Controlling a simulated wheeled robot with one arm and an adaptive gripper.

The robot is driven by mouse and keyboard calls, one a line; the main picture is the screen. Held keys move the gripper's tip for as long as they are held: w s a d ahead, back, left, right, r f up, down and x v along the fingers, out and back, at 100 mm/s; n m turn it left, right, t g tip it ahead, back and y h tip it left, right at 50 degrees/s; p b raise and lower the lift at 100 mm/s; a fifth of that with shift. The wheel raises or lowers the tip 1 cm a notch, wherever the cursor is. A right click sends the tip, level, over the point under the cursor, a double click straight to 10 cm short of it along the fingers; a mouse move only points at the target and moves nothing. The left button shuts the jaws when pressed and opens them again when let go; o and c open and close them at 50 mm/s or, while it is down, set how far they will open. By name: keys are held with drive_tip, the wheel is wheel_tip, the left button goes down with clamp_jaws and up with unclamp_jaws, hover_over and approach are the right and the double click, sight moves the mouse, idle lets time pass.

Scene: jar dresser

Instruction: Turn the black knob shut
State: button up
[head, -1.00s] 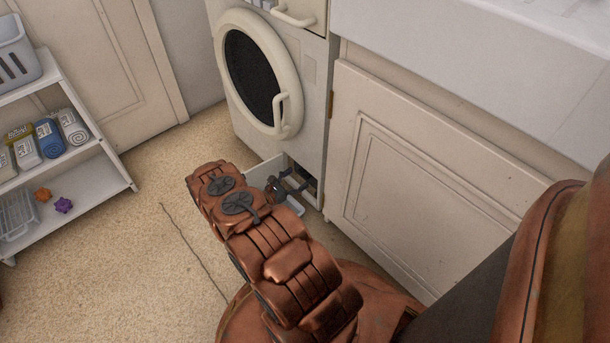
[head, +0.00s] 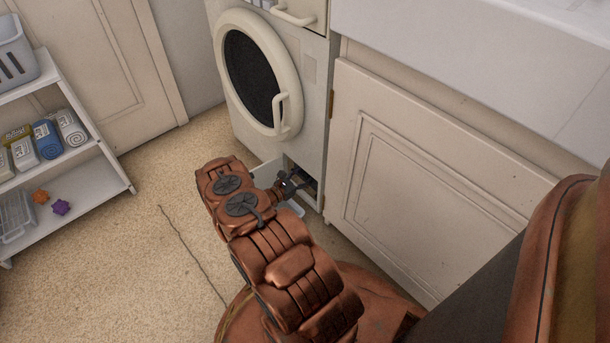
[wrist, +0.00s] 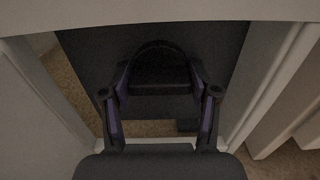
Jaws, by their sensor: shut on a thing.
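The black knob (wrist: 160,65) is in the dark opening at the foot of the white washing machine (head: 312,110), in the middle of the wrist view. My gripper (wrist: 160,88) is shut on it, with one finger against its left side and one against its right. In the head view my gripper (head: 300,182) reaches into the low opening at the machine's bottom right corner. The knob is not clear there, hidden by the gripper and the opening's shade. The wrist view is dark, so the knob's turn angle cannot be told.
An open flap (head: 268,173) stands at the left of the opening, close to my wrist. A pale shallow tray (head: 292,207) lies below my gripper. A cabinet door (head: 420,180) is to the right. A white shelf (head: 95,185) stands far left, with clear floor between.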

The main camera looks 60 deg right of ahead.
drive_tip(key=c, duration=0.5)
drive_tip(key=shift+o, duration=0.2)
drive_tip(key=shift+r+m+p, duration=0.1)
drive_tip(key=shift+m+p, duration=0.2)
drive_tip(key=shift+p, duration=0.2)
drive_tip(key=shift+m+p, duration=0.9)
drive_tip(key=shift+p, duration=0.05)
drive_tip(key=m, duration=0.3)
drive_tip(key=shift+m, duration=0.3)
drive_tip(key=m, duration=1.1)
drive_tip(key=shift+m, duration=0.4)
drive_tip(key=shift+d, duration=0.1)
